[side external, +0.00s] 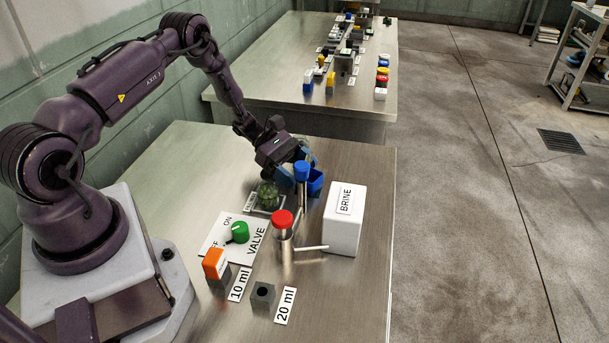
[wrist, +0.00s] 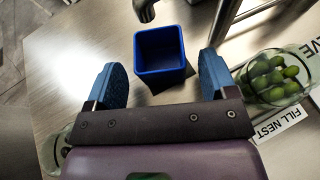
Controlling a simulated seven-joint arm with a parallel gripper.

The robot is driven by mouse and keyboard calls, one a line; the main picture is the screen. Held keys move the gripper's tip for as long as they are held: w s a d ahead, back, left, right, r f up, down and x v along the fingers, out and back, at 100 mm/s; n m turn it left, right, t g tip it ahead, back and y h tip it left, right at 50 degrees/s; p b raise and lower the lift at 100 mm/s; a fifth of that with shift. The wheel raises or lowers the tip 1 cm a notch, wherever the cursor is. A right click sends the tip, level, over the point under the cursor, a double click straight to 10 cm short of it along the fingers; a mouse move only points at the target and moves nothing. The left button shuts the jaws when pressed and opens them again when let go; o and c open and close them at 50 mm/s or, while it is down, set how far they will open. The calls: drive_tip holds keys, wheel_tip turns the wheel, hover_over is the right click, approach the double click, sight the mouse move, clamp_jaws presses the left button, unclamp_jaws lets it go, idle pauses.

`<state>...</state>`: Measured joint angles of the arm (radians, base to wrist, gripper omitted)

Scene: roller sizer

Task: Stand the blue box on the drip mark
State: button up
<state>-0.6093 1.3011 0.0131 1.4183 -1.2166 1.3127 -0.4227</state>
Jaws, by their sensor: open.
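In the side view the blue box (side external: 316,182) is partly hidden behind a blue-topped post. My gripper (wrist: 160,72) is open, its two blue fingers on either side of the box's near side with gaps to both. In the side view my gripper (side external: 298,168) is low beside the box. A dark square patch (wrist: 172,83) shows partly under the box; I cannot tell whether it is the drip mark or shadow.
A jar of green olives (wrist: 270,78) stands close to the right finger, by the FILL NEST label (wrist: 278,124). The blue-topped post (side external: 302,172), red-capped cylinder (side external: 283,222) and white BRINE block (side external: 344,222) stand nearby. The green valve knob (side external: 238,233) is nearer the arm's base.

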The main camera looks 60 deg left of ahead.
drive_tip(key=v, duration=0.9)
drive_tip(key=shift+a+r, duration=0.1)
drive_tip(key=shift+a, duration=0.05)
drive_tip(key=shift+r, duration=0.3)
drive_tip(key=s+d+r+m+g+y, duration=0.25)
drive_tip(key=d+r+m, duration=0.3)
drive_tip(key=r, duration=0.45)
drive_tip(key=s+d+r+m+g+y, duration=0.1)
drive_tip(key=d+r+m+g+y, duration=0.15)
drive_tip(key=d+r+m, duration=0.55)
drive_tip(key=s+d+r+m+t+y, duration=0.2)
drive_tip(key=s+r+m+y, duration=0.1)
drive_tip(key=s, duration=0.5)
drive_tip(key=s+d+r+m+t+y, duration=0.3)
drive_tip(key=s+r+m, duration=0.3)
drive_tip(key=s+r, duration=0.2)
drive_tip(key=shift+d+r+y, duration=0.15)
drive_tip(key=shift+d+y, duration=0.2)
drive_tip(key=shift+y, duration=0.45)
